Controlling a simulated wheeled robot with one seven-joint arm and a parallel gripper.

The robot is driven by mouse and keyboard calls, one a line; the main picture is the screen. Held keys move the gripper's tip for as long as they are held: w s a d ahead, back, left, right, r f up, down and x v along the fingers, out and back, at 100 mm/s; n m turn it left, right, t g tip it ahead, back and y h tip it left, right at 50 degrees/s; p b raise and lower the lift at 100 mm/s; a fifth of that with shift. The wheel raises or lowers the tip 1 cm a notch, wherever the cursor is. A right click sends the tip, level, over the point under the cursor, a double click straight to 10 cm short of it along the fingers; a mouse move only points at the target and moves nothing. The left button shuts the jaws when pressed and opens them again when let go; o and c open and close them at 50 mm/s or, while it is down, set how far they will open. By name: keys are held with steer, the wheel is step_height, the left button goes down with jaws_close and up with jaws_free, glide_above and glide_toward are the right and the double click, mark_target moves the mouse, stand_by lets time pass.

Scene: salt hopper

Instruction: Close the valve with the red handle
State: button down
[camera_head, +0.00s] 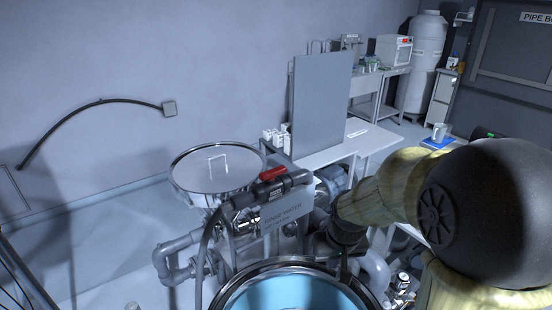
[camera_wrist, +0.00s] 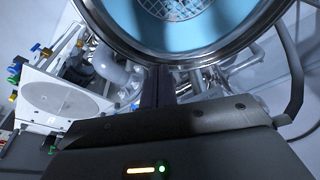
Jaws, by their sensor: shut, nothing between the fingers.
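The red handle (camera_head: 272,173) sits on a dark valve body in line with a black hose, between the round steel lid and the hopper label plate, in the head view. I cannot make out this handle in the wrist view. My gripper (camera_wrist: 161,84) is shut and empty in the wrist view, its dark fingers pointing toward the rim of the blue-lined hopper (camera_wrist: 135,42). In the head view my arm comes in from the right. Its dark end is to the right of and lower in the picture than the red handle, apart from it.
A round steel lid (camera_head: 217,166) stands behind the hopper (camera_head: 228,293). Grey pipes (camera_head: 168,262) run at the left, and more pipes crowd near my gripper. A label plate (camera_head: 286,213) hangs below the valve. A grey panel (camera_head: 320,105) and benches stand behind. Open floor lies left.

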steer(key=w+a+r+n+p, duration=0.1)
steer(key=w+a+r+p, duration=0.2)
steer(key=w, duration=0.6)
steer(key=w+a+r+n+p, duration=0.1)
steer(key=w+a+r+n, duration=0.15)
steer(key=w+r, duration=0.55)
step_height(320, 180, up, 5)
steer(key=n+y+p, duration=0.2)
steer(key=p, duration=0.4)
glide_above(273, 173)
steer(key=w, duration=0.4)
steer(key=shift+w+r+p, duration=0.25)
steer(key=shift+w+p, duration=0.1)
steer(key=shift+p, duration=0.1)
steer(key=shift+f, duration=0.1)
steer(key=p+x, duration=0.3)
steer(key=x, duration=0.7)
steer(key=shift+s+d+p, duration=0.3)
steer(key=shift+s+d, duration=0.3)
steer(key=shift+s, duration=0.2)
steer(key=shift+s+d+p, duration=0.3)
steer(key=shift+s+d, duration=0.3)
steer(key=shift+s, duration=0.15)
